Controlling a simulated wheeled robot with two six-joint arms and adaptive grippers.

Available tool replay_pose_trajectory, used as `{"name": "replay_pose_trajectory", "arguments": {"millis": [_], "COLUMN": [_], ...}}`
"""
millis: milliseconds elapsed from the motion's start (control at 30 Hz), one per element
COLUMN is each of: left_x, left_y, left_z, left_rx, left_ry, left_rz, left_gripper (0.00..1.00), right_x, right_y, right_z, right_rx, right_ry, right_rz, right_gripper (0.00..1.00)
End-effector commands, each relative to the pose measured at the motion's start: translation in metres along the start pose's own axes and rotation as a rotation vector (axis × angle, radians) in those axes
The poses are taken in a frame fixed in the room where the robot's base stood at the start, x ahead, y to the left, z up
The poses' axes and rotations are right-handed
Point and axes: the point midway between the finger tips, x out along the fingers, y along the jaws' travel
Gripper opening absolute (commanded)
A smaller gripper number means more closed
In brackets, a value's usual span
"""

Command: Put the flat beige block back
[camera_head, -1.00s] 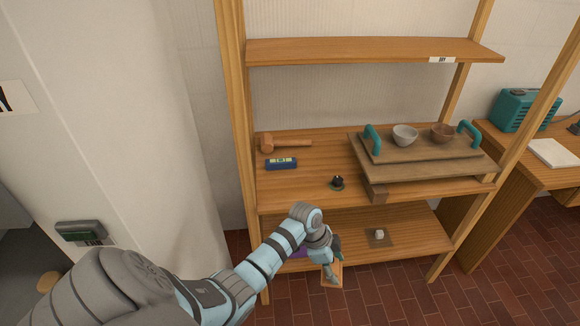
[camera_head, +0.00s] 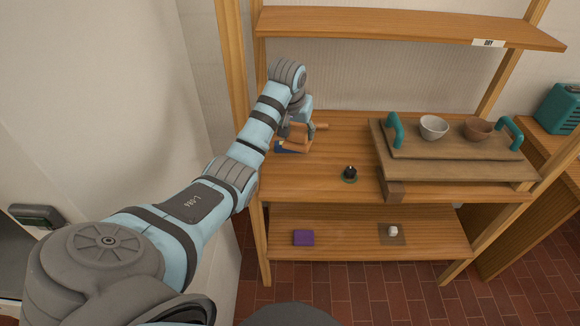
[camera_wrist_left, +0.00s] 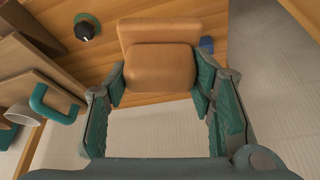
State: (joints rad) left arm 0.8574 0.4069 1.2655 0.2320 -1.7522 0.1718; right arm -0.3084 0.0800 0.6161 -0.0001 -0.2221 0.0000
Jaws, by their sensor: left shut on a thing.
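My left gripper (camera_head: 297,130) is shut on a flat tan block, the beige block (camera_wrist_left: 160,68), which sits between the green finger pads in the left wrist view. In the head view the gripper is over the back left of the middle shelf (camera_head: 310,178). The block shows there partly, below the fingers, and whether it touches the shelf I cannot tell. A blue box (camera_head: 284,149) is mostly hidden by the gripper and block. My right gripper is not in view.
A black knob on a green base (camera_head: 349,173) stands to the right. Further right is a wooden tray (camera_head: 455,150) with teal handles and two bowls. A purple block (camera_head: 303,237) and a white piece (camera_head: 393,230) lie on the lower shelf. The middle shelf's front left is clear.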

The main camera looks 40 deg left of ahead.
Motion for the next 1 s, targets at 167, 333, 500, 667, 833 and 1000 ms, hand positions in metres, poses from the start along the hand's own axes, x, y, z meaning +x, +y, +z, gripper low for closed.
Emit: {"name": "replay_pose_trajectory", "arguments": {"millis": [167, 333, 500, 667, 833, 1000], "left_x": [-0.029, -0.032, -0.028, 0.009, 0.072, 0.11], "left_y": [-0.023, -0.026, -0.025, -0.025, -0.025, -0.025], "left_z": [-0.021, -0.023, -0.021, -0.004, 0.022, 0.037], "left_rx": [-0.216, -0.238, -0.236, -0.234, -0.233, -0.234], "left_ry": [-0.003, -0.004, -0.005, -0.01, -0.009, -0.006], "left_rz": [-0.088, -0.097, -0.097, -0.098, -0.097, -0.096], "left_gripper": [0.27, 0.27, 0.27, 0.27, 0.27, 0.27], "right_x": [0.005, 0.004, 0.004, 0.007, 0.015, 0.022], "right_y": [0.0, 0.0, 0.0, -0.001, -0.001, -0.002], "right_z": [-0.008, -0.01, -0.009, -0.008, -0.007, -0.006], "right_rx": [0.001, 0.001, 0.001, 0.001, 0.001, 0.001], "right_ry": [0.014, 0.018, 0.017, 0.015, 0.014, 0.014], "right_rz": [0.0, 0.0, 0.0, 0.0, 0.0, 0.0], "right_gripper": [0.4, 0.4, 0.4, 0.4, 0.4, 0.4]}}
